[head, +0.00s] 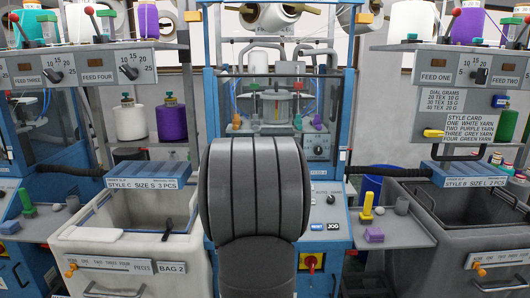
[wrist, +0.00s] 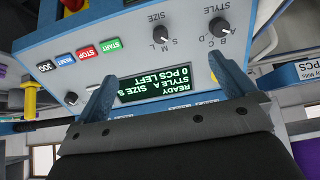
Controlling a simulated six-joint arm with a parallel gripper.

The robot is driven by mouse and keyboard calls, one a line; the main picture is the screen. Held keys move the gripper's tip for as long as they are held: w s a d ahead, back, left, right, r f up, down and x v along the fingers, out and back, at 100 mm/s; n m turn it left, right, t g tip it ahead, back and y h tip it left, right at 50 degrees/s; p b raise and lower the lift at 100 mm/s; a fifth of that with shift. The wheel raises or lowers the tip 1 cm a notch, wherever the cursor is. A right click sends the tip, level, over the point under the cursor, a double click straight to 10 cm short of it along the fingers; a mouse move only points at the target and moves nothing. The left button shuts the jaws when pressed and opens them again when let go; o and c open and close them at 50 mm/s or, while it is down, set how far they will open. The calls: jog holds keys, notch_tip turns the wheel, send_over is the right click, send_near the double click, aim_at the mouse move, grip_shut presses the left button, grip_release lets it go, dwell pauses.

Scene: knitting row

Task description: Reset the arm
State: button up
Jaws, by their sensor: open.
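My gripper (wrist: 163,67) shows in the wrist view as two blue-grey fingers spread wide, with nothing between them. The knitting machine's control panel (wrist: 130,50) is upside down beyond the fingers. Its display (wrist: 157,80) reads READY, STYLE A, SIZE S, 0 PCS LEFT. A green START button (wrist: 111,46), a red STOP button (wrist: 87,53) and blue and black buttons sit in a row. STYLE and SIZE dials are beside them. In the head view my dark arm stands in front of the machine and hides my gripper and much of the panel (head: 325,215).
A side shelf (head: 405,232) holds a yellow-handled tool (head: 367,206) and a purple block (head: 374,236). Yarn feed units (head: 85,68) with cones hang at both sides.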

jog(key=shift+v, duration=2.9)
jog(key=w+a+f+m+g, duration=0.1)
jog(key=w+a+f, duration=0.2)
jog(key=w+f, duration=0.1)
jog(key=w+a+f+m+g, duration=0.1)
jog(key=w+a+f, duration=0.3)
jog(key=f, duration=0.1)
jog(key=w+a+f+m, duration=0.1)
jog(key=w+a+f, duration=0.3)
jog(key=w, duration=0.1)
jog(key=shift+a+f+m+g+y, duration=0.2)
jog(key=shift+f+m+g+y, duration=0.1)
jog(key=shift+f+g, duration=0.1)
jog(key=shift+n, duration=0.4)
jog(key=n+h, duration=0.1)
jog(key=n, duration=0.4)
jog(key=shift+n+h, duration=0.4)
jog(key=shift+c, duration=0.2)
